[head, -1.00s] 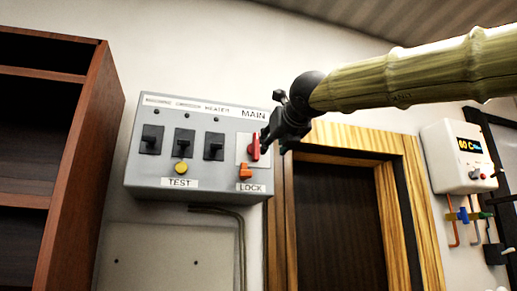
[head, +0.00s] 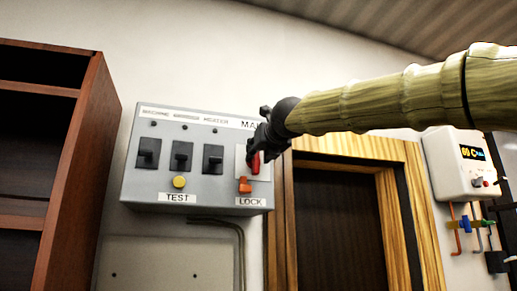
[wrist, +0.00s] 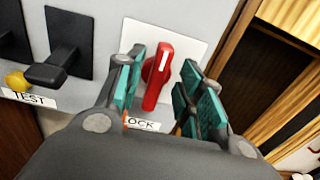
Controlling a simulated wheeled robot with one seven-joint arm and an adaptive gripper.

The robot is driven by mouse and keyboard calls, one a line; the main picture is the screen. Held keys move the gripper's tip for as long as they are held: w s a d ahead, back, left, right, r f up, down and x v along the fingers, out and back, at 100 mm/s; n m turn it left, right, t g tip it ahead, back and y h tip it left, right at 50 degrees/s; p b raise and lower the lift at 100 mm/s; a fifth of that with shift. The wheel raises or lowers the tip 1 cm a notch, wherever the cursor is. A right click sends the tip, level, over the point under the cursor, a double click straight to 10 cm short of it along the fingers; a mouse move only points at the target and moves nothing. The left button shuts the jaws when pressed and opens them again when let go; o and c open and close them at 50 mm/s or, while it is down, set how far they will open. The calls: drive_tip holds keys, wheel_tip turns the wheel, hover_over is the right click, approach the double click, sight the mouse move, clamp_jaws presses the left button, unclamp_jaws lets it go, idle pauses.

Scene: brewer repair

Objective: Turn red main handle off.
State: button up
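The red main handle (head: 255,162) is on a white plate at the right of the grey switch box, under the partly hidden MAIN label. In the wrist view the red handle (wrist: 158,75) stands near upright, leaning slightly, with a white mark at its top. My gripper (wrist: 158,88) is open, its teal-padded fingers on either side of the handle, with gaps showing on both sides. In the head view my gripper (head: 262,142) covers part of the handle. The orange lock (head: 245,185) sits below the handle; in the wrist view it is mostly hidden behind my fingers.
The grey box (head: 225,188) also carries three black switches (head: 181,157) and a yellow TEST button (head: 179,181). A brown cabinet (head: 92,150) stands left. A wooden door frame (head: 350,150) is right of the box. A white display unit (head: 452,165) hangs farther right.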

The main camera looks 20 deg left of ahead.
drive_tip(key=shift+w+a, duration=0.25)
clamp_jaws()
